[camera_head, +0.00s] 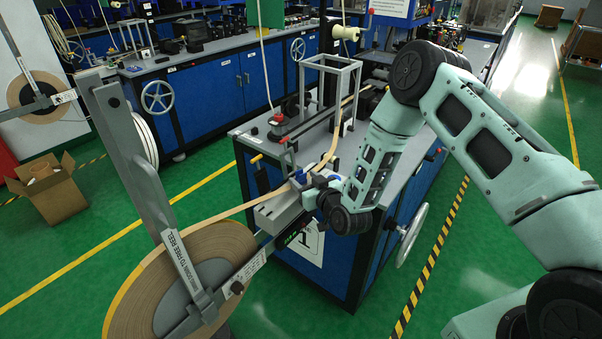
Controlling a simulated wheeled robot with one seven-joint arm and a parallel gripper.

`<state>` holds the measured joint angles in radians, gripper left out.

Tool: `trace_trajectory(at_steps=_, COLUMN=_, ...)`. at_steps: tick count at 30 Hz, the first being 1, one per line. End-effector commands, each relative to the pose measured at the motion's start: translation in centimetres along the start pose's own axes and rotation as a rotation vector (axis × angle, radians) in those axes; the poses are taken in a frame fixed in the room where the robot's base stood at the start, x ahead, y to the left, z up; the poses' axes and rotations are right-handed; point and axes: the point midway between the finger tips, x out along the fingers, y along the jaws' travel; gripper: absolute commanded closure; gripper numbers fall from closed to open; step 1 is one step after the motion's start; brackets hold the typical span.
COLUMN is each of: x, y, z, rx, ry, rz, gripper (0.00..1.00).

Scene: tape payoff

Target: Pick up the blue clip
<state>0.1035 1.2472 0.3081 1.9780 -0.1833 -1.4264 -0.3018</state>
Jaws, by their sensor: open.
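A small blue piece that looks like the blue clip (301,177) sits by the tan tape (228,213) at the near corner of the workbench. It is partly hidden, and a second small blue patch shows just right of it. My gripper (312,190) is at this corner, close beside the blue piece, with my wrist to its lower right. My gripper is open. Its fingers are small and partly hidden here, and I cannot tell whether they touch or surround the clip.
A large tape reel (205,262) on a grey arm stands at the lower left. The blue workbench (325,262) has a metal frame (330,75) on top. A cardboard box (52,190) lies at the left.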

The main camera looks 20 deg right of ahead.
Motion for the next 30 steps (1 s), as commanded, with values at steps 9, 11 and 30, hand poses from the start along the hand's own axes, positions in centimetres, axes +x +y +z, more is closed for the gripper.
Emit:
trace_trajectory(at_steps=9, x=1.32, y=0.03, z=0.00, rx=-0.001, ry=0.001, rz=0.000, gripper=0.46)
trace_trajectory(at_steps=11, x=1.31, y=0.02, z=0.01, rx=-0.001, ry=0.000, rz=0.000, gripper=0.46)
trace_trajectory(at_steps=30, x=1.21, y=0.04, z=-0.58, rx=-0.001, ry=0.001, rz=0.000, gripper=0.99)
